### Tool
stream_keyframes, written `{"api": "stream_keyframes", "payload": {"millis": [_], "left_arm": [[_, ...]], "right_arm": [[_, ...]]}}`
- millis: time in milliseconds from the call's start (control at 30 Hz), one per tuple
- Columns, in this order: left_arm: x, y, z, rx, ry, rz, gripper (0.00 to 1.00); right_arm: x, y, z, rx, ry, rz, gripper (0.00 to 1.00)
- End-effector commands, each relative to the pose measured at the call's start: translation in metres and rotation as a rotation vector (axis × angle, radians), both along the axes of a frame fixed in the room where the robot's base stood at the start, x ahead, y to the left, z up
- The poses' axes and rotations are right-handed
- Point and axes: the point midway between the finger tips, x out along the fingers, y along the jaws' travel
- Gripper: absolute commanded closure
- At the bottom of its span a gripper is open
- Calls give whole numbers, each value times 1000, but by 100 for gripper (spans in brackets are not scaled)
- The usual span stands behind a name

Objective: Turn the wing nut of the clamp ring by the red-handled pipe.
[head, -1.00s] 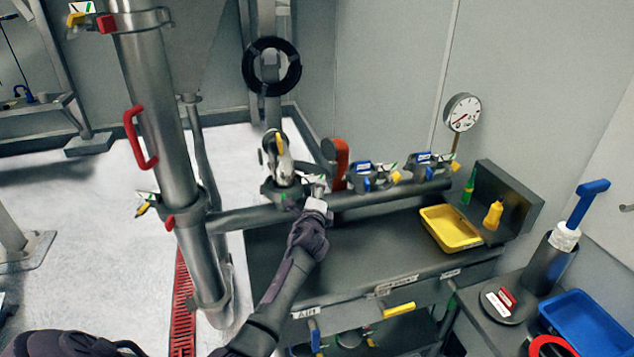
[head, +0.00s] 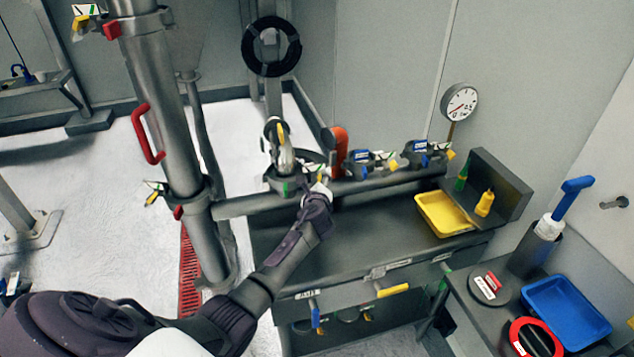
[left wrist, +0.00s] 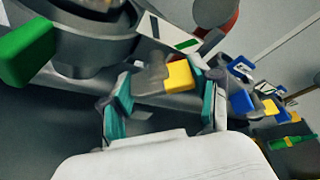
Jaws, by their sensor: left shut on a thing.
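The pipe with the red handle (head: 148,135) stands on the left in the head view. My left gripper (head: 322,184) is at the right side of this clamp ring. In the left wrist view, its teal-padded fingers (left wrist: 163,92) are shut on the wing nut (left wrist: 180,76), which has a yellow tip and a grey body. The clamp ring (left wrist: 85,42) fills the upper left there, with a green tab. The fingers hide the nut in the head view. My right gripper is not seen.
A yellow tray (head: 444,214) lies on the dark bench. A blue tray (head: 566,312) sits at the lower right.

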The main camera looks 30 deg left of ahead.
Motion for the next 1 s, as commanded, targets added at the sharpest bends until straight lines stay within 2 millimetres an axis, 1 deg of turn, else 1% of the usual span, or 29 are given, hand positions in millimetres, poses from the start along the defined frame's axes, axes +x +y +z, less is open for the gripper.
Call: {"api": "stream_keyframes", "payload": {"millis": [233, 267, 400, 633, 767, 867, 1000], "left_arm": [[0, 0, 0, 0, 1, 1, 73], [0, 0, 0, 0, 1, 1, 36], [0, 0, 0, 0, 0, 0, 13], [0, 0, 0, -1, -1, 0, 12], [-1, -1, 0, -1, -1, 0, 12], [-5, -3, 1, 1, -1, 0, 12], [-20, -12, 5, -1, -1, 0, 12]], "right_arm": [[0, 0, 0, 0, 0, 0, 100], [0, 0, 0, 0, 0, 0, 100], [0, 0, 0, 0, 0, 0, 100], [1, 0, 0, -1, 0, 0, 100], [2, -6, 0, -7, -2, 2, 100], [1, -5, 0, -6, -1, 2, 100], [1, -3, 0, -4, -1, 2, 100]]}}
